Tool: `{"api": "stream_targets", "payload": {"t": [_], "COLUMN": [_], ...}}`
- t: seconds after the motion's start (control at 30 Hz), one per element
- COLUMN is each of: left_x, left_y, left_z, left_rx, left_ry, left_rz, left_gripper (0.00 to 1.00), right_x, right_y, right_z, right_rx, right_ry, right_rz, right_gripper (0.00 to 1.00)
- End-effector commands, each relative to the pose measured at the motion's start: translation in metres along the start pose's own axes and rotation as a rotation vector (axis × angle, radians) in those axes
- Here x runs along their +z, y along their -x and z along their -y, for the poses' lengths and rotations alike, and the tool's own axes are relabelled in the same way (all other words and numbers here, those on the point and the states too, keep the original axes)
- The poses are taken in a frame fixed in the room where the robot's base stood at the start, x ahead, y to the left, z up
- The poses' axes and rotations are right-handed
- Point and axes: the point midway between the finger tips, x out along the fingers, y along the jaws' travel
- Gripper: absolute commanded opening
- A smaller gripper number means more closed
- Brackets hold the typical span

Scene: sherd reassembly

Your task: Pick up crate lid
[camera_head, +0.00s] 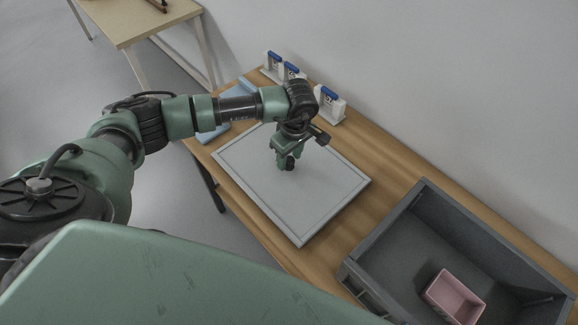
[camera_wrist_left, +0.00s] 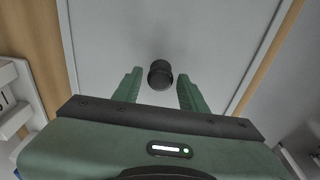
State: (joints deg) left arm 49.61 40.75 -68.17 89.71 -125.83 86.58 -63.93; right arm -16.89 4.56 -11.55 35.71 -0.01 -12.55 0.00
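The crate lid (camera_head: 325,205) is a flat light-grey panel with a raised rim, lying on the wooden table. It also fills much of the left wrist view (camera_wrist_left: 110,30). A dark round knob (camera_wrist_left: 160,74) stands up from its middle. My left gripper (camera_head: 286,164) points down over the knob. In the left wrist view its two green fingers (camera_wrist_left: 158,90) are apart, with the knob between their tips and a gap on each side. My right gripper is not in view.
A grey open crate (camera_head: 400,222) stands right of the lid, with a pink box (camera_head: 455,297) inside. Several white holders with blue tops (camera_head: 330,103) stand along the table's back edge. A blue flat item (camera_head: 213,133) lies left of the lid. A wall runs behind the table.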

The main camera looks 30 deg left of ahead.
Motion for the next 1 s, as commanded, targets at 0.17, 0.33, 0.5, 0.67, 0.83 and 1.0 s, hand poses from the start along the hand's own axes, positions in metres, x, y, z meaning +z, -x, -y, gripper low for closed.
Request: {"api": "stream_targets", "payload": {"t": [0.17, 0.33, 0.5, 0.67, 0.83, 1.0], "left_x": [-0.0002, -0.0004, -0.0004, -0.0005, -0.0005, -0.0005], "left_y": [0.0003, 0.0005, 0.0007, 0.0008, 0.0009, 0.0009], "left_z": [0.0, -0.0001, -0.0001, -0.0002, -0.0002, -0.0003], "left_rx": [0.0, 0.0, 0.0, 0.0, 0.001, 0.001], "left_ry": [0.0, 0.001, 0.001, 0.001, 0.001, 0.001], "left_rz": [0.0, 0.0, 0.0, 0.0, 0.0, 0.0], "left_gripper": [0.0, 0.0, 0.0, 0.0, 0.0, 0.0], "right_x": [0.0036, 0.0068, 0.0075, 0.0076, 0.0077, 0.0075], "right_y": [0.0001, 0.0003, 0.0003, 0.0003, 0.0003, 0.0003], "right_z": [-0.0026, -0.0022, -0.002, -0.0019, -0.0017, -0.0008], "right_rx": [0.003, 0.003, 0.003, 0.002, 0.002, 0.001], "right_ry": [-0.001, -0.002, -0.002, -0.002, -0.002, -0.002], "right_rz": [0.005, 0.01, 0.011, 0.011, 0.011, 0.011], "right_gripper": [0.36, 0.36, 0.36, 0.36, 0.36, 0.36]}}
